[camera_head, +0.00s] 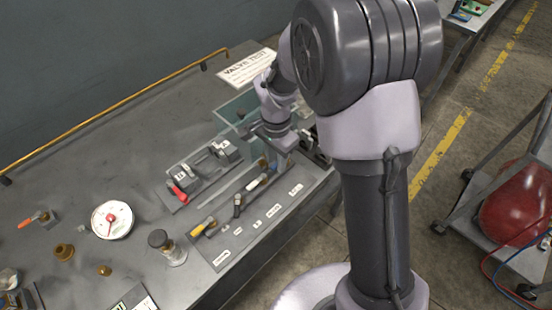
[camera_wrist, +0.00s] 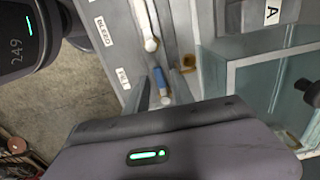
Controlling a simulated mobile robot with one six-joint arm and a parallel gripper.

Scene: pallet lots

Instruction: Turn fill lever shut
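The fill lever (camera_wrist: 160,80) has a blue handle in the wrist view, beside a small white label that seems to read FILL (camera_wrist: 122,77). My gripper (camera_wrist: 161,92) is over it, with one finger on each side of the blue handle. The fingers look apart, and I cannot tell whether either touches the handle. A pale lever (camera_wrist: 149,28) lies further up, near the BLEED label (camera_wrist: 103,28). In the head view my gripper (camera_head: 286,142) is at the far end of the valve panel (camera_head: 225,248), and the arm hides the fill lever.
A clear-walled tank (camera_wrist: 235,75) stands right beside my gripper. Other levers, including an orange-handled one (camera_head: 204,227), line the panel. A cart (camera_head: 500,260) with a red vessel is on the floor at right.

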